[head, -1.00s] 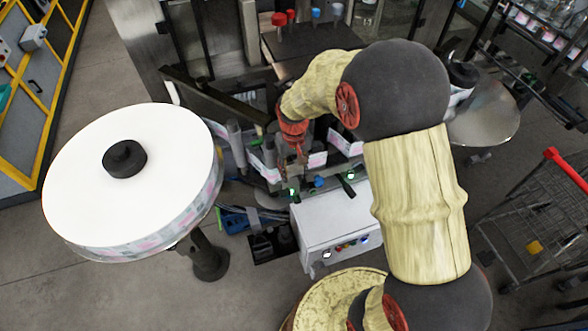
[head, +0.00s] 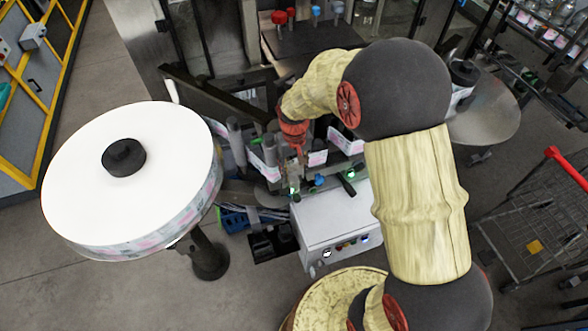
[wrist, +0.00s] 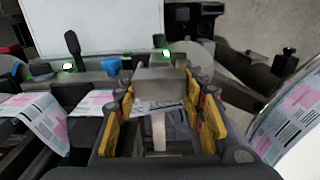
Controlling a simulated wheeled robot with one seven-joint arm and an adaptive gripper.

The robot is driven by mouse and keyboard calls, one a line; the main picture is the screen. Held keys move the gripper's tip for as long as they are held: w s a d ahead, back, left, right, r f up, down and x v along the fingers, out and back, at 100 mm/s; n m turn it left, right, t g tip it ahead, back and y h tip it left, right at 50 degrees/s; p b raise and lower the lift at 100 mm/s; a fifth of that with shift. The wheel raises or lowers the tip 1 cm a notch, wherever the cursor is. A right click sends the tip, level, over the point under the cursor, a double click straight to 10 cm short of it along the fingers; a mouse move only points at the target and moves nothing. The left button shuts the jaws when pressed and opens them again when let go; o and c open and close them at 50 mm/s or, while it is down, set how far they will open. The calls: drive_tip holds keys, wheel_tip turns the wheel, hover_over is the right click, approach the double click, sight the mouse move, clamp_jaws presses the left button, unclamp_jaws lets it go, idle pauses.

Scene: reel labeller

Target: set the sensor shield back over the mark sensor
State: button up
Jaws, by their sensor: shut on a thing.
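My gripper (wrist: 160,112) shows in the wrist view with yellow-padded fingers on both sides of a grey metal block, which I take to be the sensor shield (wrist: 160,82). The fingers are shut on it. In the head view my gripper (head: 297,160) points down among the labeller's rollers, behind the white control box, and the shield is too small to make out surely. The mark sensor cannot be told apart in either view. Grey parts and a pale strip show between the fingers. I cannot tell whether the shield touches anything below.
A large white label reel (head: 85,185) stands at the left. The printed label web (head: 318,158) runs close beside my gripper. The white control box (head: 335,225) is in front, with a blue knob (wrist: 111,66) and a black lever (wrist: 72,44) nearby. A wire cart (head: 535,225) stands at right.

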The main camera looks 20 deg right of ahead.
sight(294, 179)
drive_tip(key=shift+f+b, duration=1.5)
drive_tip(key=shift+f, duration=0.8)
drive_tip(key=o, duration=1.5)
wheel_tip(294, 179, up, 12)
drive_tip(key=shift+s+f, duration=0.1)
drive_tip(key=s+f+t+b, duration=0.1)
drive_tip(key=s+t+b, duration=0.1)
drive_tip(key=s+b, duration=0.5)
drive_tip(key=s+f+t+b, duration=0.1)
drive_tip(key=s+f+b, duration=0.1)
drive_tip(key=s+b, duration=0.5)
drive_tip(key=s+f+t+b, duration=0.2)
drive_tip(key=s+b, duration=0.5)
drive_tip(key=b, duration=0.1)
drive_tip(key=shift+s+t, duration=0.3)
